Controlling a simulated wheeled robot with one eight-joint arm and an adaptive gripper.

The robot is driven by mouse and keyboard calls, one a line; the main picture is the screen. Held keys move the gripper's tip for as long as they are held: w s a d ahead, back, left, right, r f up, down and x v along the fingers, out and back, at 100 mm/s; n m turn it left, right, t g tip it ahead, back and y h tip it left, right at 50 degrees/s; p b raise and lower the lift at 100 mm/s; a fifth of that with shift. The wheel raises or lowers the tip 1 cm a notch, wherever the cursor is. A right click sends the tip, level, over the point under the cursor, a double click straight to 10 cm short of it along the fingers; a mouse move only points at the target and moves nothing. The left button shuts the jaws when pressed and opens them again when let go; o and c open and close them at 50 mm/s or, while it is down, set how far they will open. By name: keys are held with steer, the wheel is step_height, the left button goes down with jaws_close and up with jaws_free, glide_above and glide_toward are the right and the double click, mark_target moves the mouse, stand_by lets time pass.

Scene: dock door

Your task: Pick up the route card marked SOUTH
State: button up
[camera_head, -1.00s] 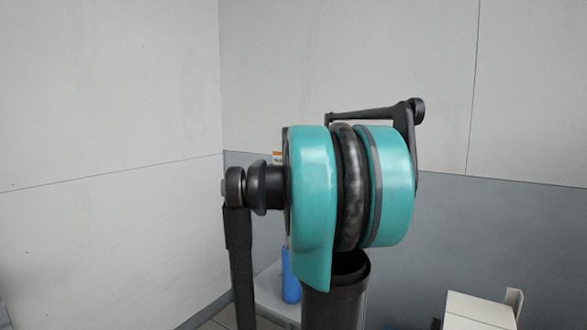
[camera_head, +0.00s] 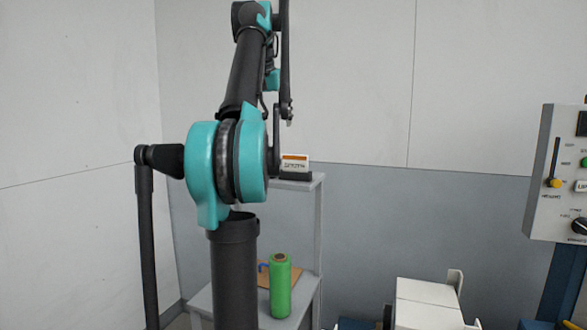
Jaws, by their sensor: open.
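A white card (camera_head: 295,166) with an orange strip along its top and dark lettering stands upright. It is in a dark holder (camera_head: 296,177) on the top of a grey shelf stand (camera_head: 318,205). The lettering is too small for me to read surely as SOUTH. My teal and dark arm rises just left of the card, and its joint hides the left part of the shelf top. I cannot make out my gripper's jaws in this view. Nothing is seen touching the card.
A green roll (camera_head: 281,285) stands on the lower shelf (camera_head: 304,291) beside a brown board (camera_head: 294,270). A control panel (camera_head: 560,175) with knobs and buttons stands at the right. White boxes (camera_head: 428,300) are at the lower right. The wall behind is bare.

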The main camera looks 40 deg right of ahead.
steer(key=m, duration=0.1)
glide_toward(295, 156)
steer(key=x, duration=1)
steer(key=shift+w+d, duration=0.3)
steer(key=shift+c, duration=0.6)
steer(key=c, duration=0.7)
